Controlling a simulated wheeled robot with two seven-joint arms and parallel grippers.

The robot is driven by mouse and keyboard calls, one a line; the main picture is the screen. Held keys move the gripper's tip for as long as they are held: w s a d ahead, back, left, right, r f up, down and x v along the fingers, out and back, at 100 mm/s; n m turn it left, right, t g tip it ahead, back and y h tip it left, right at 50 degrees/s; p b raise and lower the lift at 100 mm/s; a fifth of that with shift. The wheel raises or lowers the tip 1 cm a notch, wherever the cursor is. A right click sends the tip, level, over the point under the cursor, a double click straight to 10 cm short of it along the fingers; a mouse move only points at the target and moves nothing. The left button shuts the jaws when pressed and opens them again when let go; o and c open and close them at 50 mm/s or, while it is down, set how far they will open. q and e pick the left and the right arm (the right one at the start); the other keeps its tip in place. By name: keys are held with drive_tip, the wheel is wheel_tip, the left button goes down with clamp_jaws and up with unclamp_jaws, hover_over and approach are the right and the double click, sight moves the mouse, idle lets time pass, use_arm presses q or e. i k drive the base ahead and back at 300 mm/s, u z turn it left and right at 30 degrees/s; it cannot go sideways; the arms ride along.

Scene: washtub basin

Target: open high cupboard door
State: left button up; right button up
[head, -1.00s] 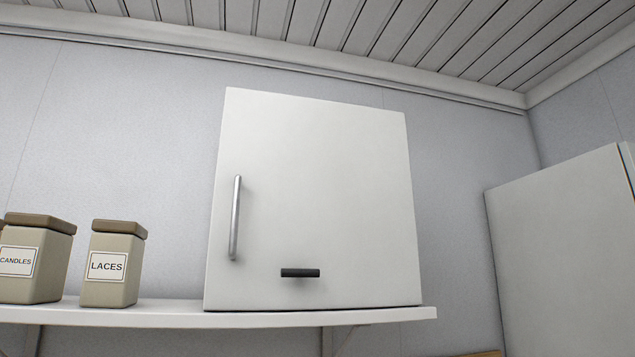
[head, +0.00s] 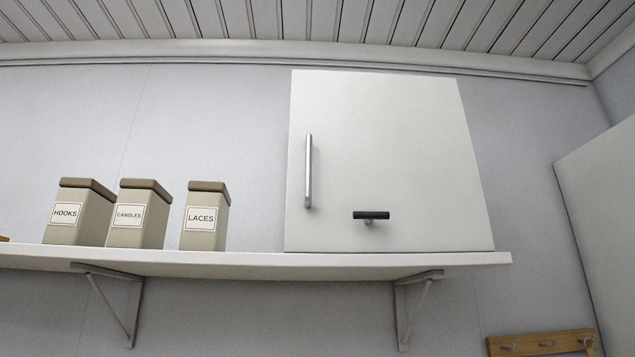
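The high cupboard (head: 400,150) is a white box at the right end of a wall shelf in the head view. Its front door looks shut. A vertical silver bar handle (head: 308,172) sits near the door's left edge. A short dark horizontal handle (head: 371,215) sits low on the door, near its middle. Neither of my grippers is in view.
The white shelf (head: 200,262) rests on brackets (head: 415,300). Tins labelled hooks (head: 78,212), candles (head: 138,214) and laces (head: 205,217) stand left of the cupboard. A wooden hook rail (head: 540,344) is below right. A tall pale cabinet (head: 605,210) stands at the right edge.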

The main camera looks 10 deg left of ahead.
sight(402, 146)
drive_tip(key=z, duration=2.4)
drive_tip(key=k, duration=1.3)
drive_tip(key=u, duration=1.75)
drive_tip(key=i, duration=0.5)
